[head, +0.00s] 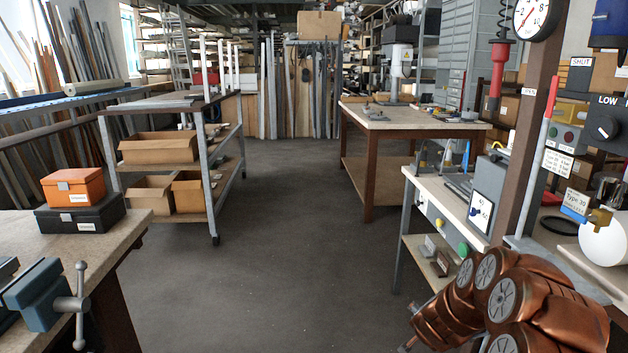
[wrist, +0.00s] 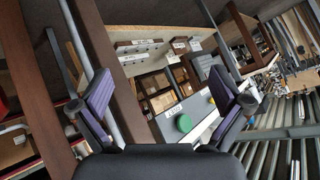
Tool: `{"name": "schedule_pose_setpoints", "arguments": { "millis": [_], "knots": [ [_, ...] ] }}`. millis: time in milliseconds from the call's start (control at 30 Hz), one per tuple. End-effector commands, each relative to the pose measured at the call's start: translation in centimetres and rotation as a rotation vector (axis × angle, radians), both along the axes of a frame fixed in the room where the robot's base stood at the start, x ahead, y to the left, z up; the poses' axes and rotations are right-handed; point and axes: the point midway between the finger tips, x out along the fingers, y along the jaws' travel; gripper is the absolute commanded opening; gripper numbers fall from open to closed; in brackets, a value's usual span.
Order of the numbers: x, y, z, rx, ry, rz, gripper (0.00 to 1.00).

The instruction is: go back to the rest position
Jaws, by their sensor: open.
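My gripper (wrist: 162,92) shows in the wrist view with its two purple-padded fingers wide apart. Nothing is between the pads. Behind the gap, a green round button (wrist: 183,123) on a grey panel and a light bench top appear, tilted in the picture. The fingers look clear of these things. In the head view my gripper cannot be made out.
At right stand a bench with a green button (head: 463,249) and a brown post (head: 523,120) with a dial (head: 537,14). A vise (head: 45,298) and toolboxes (head: 81,211) are at left. A shelf cart (head: 212,185) stands behind them. Grey floor (head: 280,250) lies free between.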

Motion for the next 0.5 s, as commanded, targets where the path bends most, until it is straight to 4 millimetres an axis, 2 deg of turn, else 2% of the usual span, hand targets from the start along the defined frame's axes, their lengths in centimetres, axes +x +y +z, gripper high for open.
{"name": "schedule_pose_setpoints", "arguments": {
  "millis": [100,267,367,500],
  "knots": [
    [-0.5,4.8,2.6,0.059,0.026,0.134,1.00],
    [-2.8,10.6,5.5,0.120,0.091,0.311,1.00],
    [-5.1,13.8,7.1,0.147,0.142,0.417,1.00],
    [-9.3,17.4,8.8,0.167,0.230,0.556,1.00]
  ]
}}
